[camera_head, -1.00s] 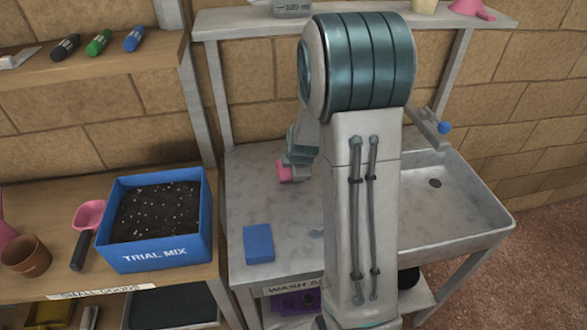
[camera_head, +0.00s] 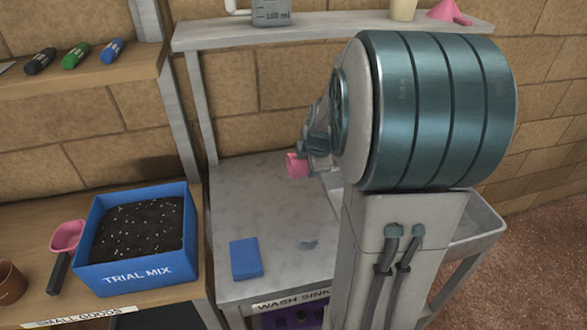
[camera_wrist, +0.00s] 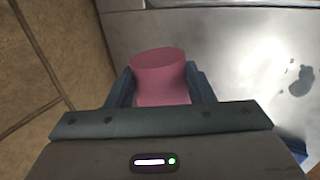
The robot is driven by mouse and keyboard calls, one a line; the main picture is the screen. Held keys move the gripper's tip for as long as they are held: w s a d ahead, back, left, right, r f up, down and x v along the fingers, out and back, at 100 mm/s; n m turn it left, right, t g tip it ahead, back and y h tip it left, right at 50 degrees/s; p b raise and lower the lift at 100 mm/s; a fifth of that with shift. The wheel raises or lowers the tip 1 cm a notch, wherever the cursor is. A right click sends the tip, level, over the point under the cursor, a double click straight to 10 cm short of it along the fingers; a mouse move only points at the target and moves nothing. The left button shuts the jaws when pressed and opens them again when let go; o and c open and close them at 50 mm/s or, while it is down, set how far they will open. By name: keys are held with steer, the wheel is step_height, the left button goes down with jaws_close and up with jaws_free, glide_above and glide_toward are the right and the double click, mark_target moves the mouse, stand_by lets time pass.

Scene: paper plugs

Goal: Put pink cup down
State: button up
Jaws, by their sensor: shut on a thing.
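The pink cup (camera_wrist: 160,75) sits between the two fingers of my gripper (camera_wrist: 160,88) in the wrist view, with a finger against each side. In the head view the cup (camera_head: 296,165) shows at the left end of my arm, near the back of the grey wash sink counter (camera_head: 270,207). My gripper (camera_head: 305,155) is shut on it. My arm hides part of the gripper and the area to its right. I cannot tell for sure whether the cup's base touches the counter.
A blue sponge-like block (camera_head: 245,258) lies on the front left of the counter. A small grey patch (camera_head: 309,245) lies to its right. The sink basin (camera_head: 475,225) is partly behind my arm. A blue box of soil (camera_head: 135,275) stands on the wooden bench at left. A shelf (camera_head: 330,30) runs above.

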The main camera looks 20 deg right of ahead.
steer(key=s+d+r+n+y+b, duration=0.2)
steer(key=d+n+b, duration=0.15)
steer(key=b, duration=0.55)
steer(key=shift+n, duration=0.35)
steer(key=w+a+f, duration=0.4)
steer(key=w+a, duration=0.1)
steer(key=w+a+f+p, duration=0.1)
steer(key=w+a+f, duration=0.1)
steer(key=a, duration=0.1)
steer(key=shift+w+a+f, duration=0.15)
steer(key=shift+w+a, duration=0.05)
steer(key=shift+w, duration=0.15)
steer(key=shift+f, duration=2.05)
steer(key=shift+f, duration=0.15)
steer(key=o, duration=1.1)
steer(key=shift+c, duration=0.2)
